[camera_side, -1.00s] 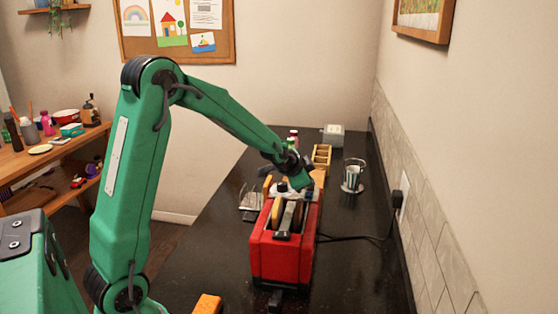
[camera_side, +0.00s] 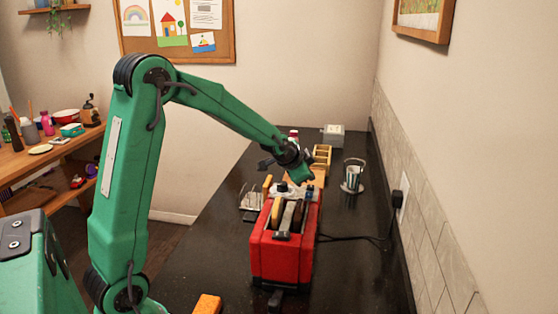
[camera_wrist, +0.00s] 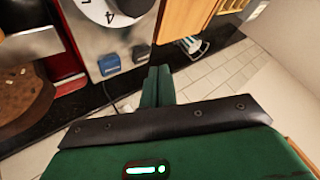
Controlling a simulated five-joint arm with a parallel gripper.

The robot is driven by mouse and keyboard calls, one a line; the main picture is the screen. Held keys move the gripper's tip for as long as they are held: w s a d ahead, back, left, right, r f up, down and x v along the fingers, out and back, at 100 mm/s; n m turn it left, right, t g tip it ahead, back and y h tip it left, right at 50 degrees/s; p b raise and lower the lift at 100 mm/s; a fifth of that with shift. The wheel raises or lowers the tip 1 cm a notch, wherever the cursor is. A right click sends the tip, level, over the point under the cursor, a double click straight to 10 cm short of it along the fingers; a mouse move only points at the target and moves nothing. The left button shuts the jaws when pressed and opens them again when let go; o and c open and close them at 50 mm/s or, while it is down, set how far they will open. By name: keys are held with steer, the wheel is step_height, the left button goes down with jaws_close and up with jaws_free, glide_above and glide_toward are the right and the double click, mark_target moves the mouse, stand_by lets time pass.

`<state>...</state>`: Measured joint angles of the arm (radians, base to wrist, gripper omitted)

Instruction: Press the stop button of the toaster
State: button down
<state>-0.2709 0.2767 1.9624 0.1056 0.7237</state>
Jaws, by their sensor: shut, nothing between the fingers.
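The red toaster (camera_side: 283,258) stands on the dark counter with bread in its slots. In the side view my gripper (camera_side: 303,177) hangs above the toaster's far end. I cannot tell whether it touches.
A wooden box (camera_side: 321,155) and a striped cup (camera_side: 352,178) stand beyond the toaster. A cord (camera_side: 350,238) runs right to the wall outlet (camera_side: 397,203). An orange block (camera_side: 208,304) lies at the near edge. The counter right of the toaster is mostly clear.

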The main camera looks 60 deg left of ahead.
mark_target(307, 188)
steer(key=shift+r, duration=2.3)
steer(key=shift+n+g+h, duration=0.3)
steer(key=shift+n+h, duration=0.1)
steer(key=shift+n, duration=0.2)
steer(key=s+d+r, duration=0.1)
steer(key=s, duration=0.1)
steer(key=s+d+r, duration=0.1)
steer(key=s+d, duration=0.1)
steer(key=s+d+r, duration=0.1)
steer(key=s+d, duration=0.1)
steer(key=s, duration=0.1)
steer(key=shift+d+r, duration=0.15)
steer(key=shift+r, duration=0.05)
steer(key=s+d+n+g, duration=0.1)
steer(key=s+d, duration=0.2)
steer(key=s, duration=0.5)
steer(key=s+d+n+h, duration=0.1)
steer(key=s+d, duration=0.2)
steer(key=s, duration=0.4)
steer(key=s+d+f+n+g, duration=0.1)
steer(key=s+d+n, duration=0.1)
steer(key=s, duration=0.6)
steer(key=shift+s+d+g+h, duration=0.3)
steer(key=shift+d+h, duration=0.1)
steer(key=shift+d, duration=0.3)
